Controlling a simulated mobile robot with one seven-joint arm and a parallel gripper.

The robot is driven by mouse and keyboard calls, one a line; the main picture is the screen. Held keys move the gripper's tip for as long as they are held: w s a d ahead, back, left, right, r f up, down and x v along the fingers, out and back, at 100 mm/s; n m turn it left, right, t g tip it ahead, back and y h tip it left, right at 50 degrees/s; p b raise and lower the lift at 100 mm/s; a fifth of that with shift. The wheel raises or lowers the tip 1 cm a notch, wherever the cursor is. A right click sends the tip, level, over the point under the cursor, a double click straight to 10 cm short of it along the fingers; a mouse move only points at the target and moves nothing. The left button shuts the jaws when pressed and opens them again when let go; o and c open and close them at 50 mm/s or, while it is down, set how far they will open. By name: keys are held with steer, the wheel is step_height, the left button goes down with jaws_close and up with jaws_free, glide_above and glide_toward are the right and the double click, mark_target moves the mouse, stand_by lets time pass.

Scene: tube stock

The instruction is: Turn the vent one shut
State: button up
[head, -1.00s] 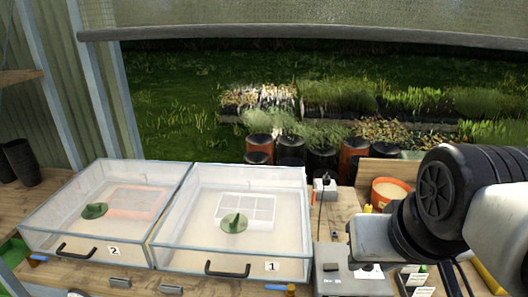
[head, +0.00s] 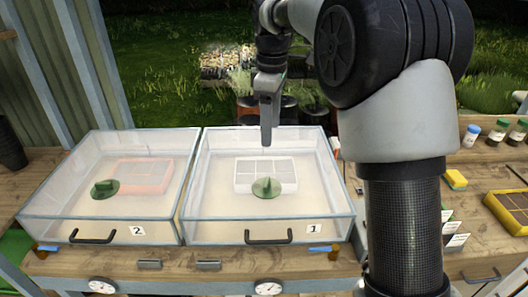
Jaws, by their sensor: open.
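Vent one is a round green disc with a raised grip (head: 267,188), on the clear lid of the propagator box marked 1 (head: 200,213). The grip stands up from the disc; I cannot tell for sure how far the vent is turned. My gripper (head: 266,141) points down above the back part of that box, higher in the picture than the vent and apart from it. It is seen edge-on, so the gap between its fingers does not show. It holds nothing that I can see.
A second clear box marked 2 (head: 40,217), with its own green vent (head: 104,188), stands close on the left. Black handles (head: 268,237) are on the box fronts. Small bottles (head: 497,131) and a yellow sponge (head: 456,180) are on the right. My arm covers the bench right of box 1.

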mark_target(267, 182)
steer(key=shift+n, duration=0.4)
steer(key=f, duration=1.2)
steer(key=w+f+b, duration=0.1)
steer(key=f, duration=0.6)
steer(key=shift+w+a, duration=0.1)
steer(key=shift+a, duration=0.3)
steer(key=shift+r, duration=0.1)
steer(key=c, duration=1)
